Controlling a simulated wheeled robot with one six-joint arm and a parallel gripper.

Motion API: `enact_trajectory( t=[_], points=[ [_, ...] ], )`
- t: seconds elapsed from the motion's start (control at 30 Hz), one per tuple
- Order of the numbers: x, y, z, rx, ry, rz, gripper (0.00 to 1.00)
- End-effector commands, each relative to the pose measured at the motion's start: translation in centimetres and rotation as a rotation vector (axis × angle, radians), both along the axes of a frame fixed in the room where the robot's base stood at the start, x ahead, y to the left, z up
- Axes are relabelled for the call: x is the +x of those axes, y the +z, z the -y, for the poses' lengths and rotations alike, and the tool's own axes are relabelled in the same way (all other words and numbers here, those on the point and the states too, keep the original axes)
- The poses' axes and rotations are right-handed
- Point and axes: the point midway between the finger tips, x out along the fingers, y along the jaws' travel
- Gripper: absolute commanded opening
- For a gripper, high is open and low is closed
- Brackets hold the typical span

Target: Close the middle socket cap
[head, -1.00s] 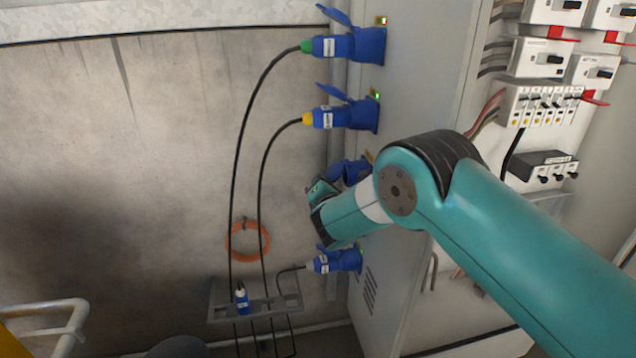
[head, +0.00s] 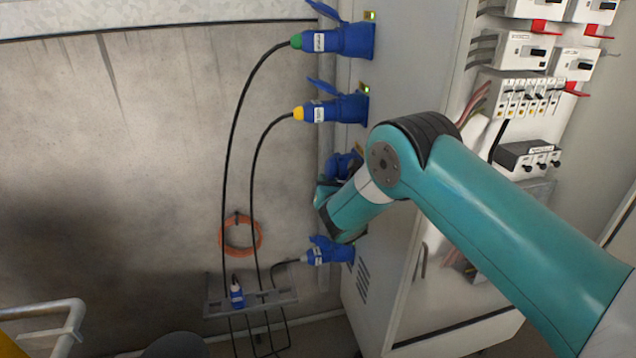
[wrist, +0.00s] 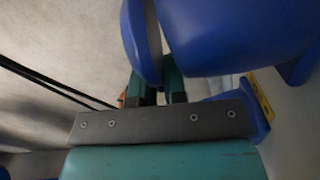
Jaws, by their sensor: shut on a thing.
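The middle socket (head: 343,166) is blue, on the cabinet's side wall, partly hidden behind my arm. In the wrist view it fills the upper right (wrist: 225,40). Its blue cap (wrist: 138,40) stands at the left of the socket's mouth in the wrist view, with a narrow gap between them, so it is partly swung in. My gripper (wrist: 157,88) is shut on the cap's lower edge, one teal finger on each side. In the head view my gripper (head: 325,192) is just below and left of the socket, and the cap is hard to make out.
Two blue sockets above hold plugs with a green end (head: 297,41) and a yellow end (head: 299,113). Another plugged socket (head: 330,251) is close below my gripper. Black cables run down to a grey rack (head: 215,310).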

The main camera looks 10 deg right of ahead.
Motion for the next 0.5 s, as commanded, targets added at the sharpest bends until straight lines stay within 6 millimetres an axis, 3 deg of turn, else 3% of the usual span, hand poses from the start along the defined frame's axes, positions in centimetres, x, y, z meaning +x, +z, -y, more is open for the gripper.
enact_trajectory(
  t=[0.3,0.33,0.4,0.5],
  points=[
    [0.11,0.20,0.24,-0.001,-0.004,0.003,0.00],
    [0.12,0.21,0.23,0.000,-0.004,0.004,0.15],
    [0.13,0.23,0.21,0.000,-0.004,0.004,0.31],
    [0.14,0.24,0.25,-0.001,-0.005,0.004,0.32]
  ],
)
